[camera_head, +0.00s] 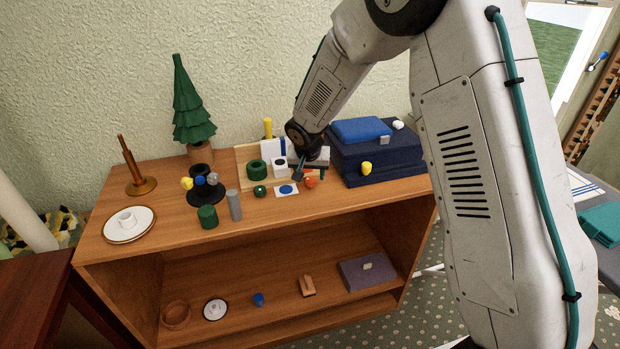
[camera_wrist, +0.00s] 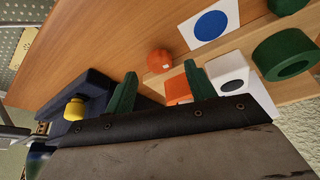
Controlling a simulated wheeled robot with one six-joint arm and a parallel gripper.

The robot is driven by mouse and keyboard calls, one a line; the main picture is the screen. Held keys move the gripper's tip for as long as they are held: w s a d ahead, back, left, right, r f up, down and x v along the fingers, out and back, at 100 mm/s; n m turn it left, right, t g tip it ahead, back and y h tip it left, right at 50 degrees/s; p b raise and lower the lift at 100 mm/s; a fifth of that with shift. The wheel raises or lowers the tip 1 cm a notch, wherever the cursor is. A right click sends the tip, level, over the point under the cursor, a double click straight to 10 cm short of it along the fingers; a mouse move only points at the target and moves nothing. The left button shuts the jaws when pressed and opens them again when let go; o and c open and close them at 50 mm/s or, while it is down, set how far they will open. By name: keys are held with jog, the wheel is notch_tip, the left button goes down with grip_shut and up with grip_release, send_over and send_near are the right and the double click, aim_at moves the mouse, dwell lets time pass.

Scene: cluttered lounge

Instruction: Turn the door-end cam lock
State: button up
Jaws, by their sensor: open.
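I cannot tell for sure which piece is the door-end cam lock. A white block with a dark round top (camera_head: 280,169) stands on a pale wooden board, and it shows in the wrist view (camera_wrist: 235,86) just right of my gripper. A yellow knob (camera_head: 366,168) sits at the front of the dark blue case (camera_head: 400,165); it also shows in the wrist view (camera_wrist: 75,109). My gripper (camera_head: 298,174) is above the board's right part. In the wrist view its green fingers (camera_wrist: 160,72) are apart, with an orange block (camera_wrist: 178,89) partly showing between them.
A red-orange ball (camera_head: 311,182), a blue-dot card (camera_head: 286,190) and a green ring (camera_head: 257,170) lie close by. A grey cylinder (camera_head: 234,205) and a green cylinder (camera_head: 208,216) stand further left. The shelf top's front right is clear.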

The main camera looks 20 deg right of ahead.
aim_at(312, 179)
jog(key=shift+x, duration=1.45)
jog(key=c, duration=1)
jog(key=shift+s+d+n, duration=0.1)
jog(key=shift+n, duration=0.3)
jog(key=n, duration=0.1)
jog(key=n+y, duration=0.1)
jog(key=n, duration=0.1)
jog(key=n+y, duration=0.1)
jog(key=shift+d+n, duration=0.25)
jog(key=shift+n, duration=0.05)
jog(key=shift+d+n+g+y, duration=0.15)
jog(key=shift+n+y, duration=0.35)
jog(key=shift+n, duration=0.75)
jog(key=shift+d+n+g+y, duration=0.15)
jog(key=shift+n+y, duration=0.35)
jog(key=shift+n, duration=0.75)
